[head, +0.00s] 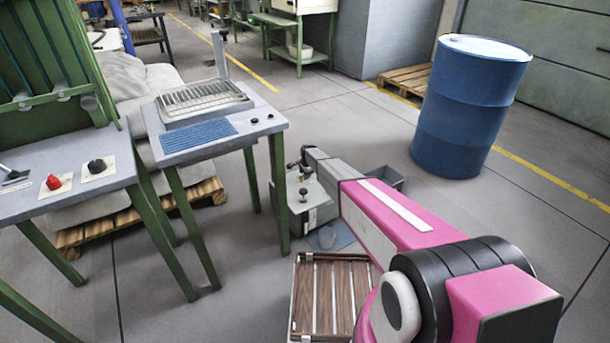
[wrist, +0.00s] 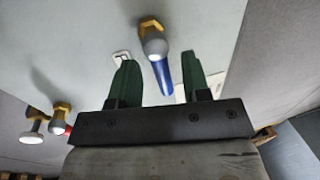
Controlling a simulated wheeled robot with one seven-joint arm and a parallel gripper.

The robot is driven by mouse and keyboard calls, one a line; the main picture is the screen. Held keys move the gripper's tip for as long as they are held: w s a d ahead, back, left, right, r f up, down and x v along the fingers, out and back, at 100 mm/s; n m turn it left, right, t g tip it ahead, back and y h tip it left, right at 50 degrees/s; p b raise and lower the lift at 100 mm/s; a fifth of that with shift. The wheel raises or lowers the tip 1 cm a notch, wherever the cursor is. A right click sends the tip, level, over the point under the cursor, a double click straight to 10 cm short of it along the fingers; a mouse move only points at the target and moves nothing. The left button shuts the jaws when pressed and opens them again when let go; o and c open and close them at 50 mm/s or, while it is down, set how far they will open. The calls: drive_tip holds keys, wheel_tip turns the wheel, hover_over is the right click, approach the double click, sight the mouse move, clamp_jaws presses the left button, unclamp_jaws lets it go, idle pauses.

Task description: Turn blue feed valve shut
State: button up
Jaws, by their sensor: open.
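The blue feed valve shows in the wrist view as a blue lever (wrist: 162,77) on a rounded grey hub with a yellow fitting behind it, on a pale panel (wrist: 215,30). My gripper (wrist: 158,62) is open, its two green fingers pointing towards the panel. The blue lever appears in the gap between the fingers, with space showing on both sides. I cannot tell how deep the lever sits between them. In the head view my pink arm reaches to the grey machine (head: 302,205) on the floor and hides the gripper and the blue lever.
In the wrist view, a valve with a red part (wrist: 60,120) and a grey knob (wrist: 32,132) stand at the left. In the head view, a slatted wooden crate (head: 330,290) lies near my arm. A worktable (head: 215,140) stands left, a blue drum (head: 470,110) right.

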wheel_tip(320, 180, up, 11)
drive_tip(key=s+d, duration=0.1)
drive_tip(key=shift+s+f, duration=0.2)
drive_tip(key=shift+s, duration=0.2)
drive_tip(key=shift+s+d, duration=0.1)
drive_tip(key=shift+d, duration=0.05)
drive_tip(key=s+d+r+n, duration=0.3)
drive_tip(key=s+d+r, duration=0.3)
drive_tip(key=s, duration=1)
drive_tip(key=s+d+r+n+g, duration=0.1)
drive_tip(key=s+d+r+n, duration=0.3)
drive_tip(key=s, duration=1.2)
drive_tip(key=s+d+r+n+h, duration=0.1)
drive_tip(key=s+d+r+n, duration=0.3)
drive_tip(key=s+d+r, duration=0.6)
drive_tip(key=s+d, duration=0.3)
drive_tip(key=s, duration=0.3)
drive_tip(key=shift+s+d+r+g, duration=0.2)
drive_tip(key=shift+s+r+g, duration=0.05)
drive_tip(key=shift+s+g, duration=0.15)
drive_tip(key=shift+o, duration=0.4)
